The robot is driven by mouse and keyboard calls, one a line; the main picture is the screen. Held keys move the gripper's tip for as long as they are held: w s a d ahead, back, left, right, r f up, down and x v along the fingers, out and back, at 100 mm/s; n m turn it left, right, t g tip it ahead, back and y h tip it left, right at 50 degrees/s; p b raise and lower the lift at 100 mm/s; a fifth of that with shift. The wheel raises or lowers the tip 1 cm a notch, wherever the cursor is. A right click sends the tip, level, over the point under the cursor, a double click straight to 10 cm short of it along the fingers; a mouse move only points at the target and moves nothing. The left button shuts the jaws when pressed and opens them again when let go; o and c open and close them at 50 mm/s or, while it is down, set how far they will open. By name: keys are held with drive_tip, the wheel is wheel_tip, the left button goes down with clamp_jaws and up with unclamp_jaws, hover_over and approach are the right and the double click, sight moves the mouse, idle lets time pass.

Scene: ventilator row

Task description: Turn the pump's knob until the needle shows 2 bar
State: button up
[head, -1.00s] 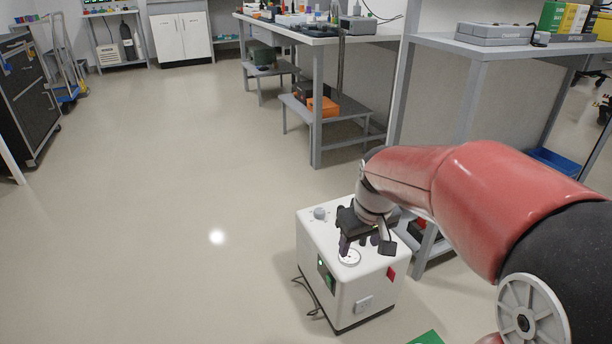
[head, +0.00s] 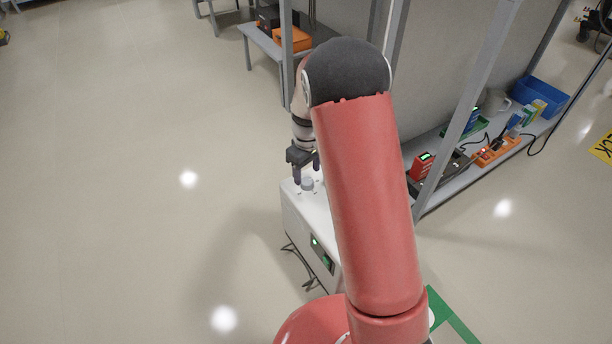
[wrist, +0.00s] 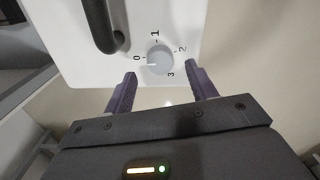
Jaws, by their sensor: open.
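The pump is a white box (head: 294,213) on the floor, partly hidden by my arm in the head view. Its grey round knob (head: 307,184) is on the top, near the far end. The gauge and needle are hidden.
A black handle (wrist: 98,25) rises from the pump's top, left of the knob in the wrist view. A grey shelf rack (head: 425,207) with several items stands right of the pump. The floor to the left is clear.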

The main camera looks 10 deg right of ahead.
sight(307, 181)
drive_tip(key=shift+f, duration=1.65)
drive_tip(key=shift+c, duration=0.4)
drive_tip(key=c, duration=0.9)
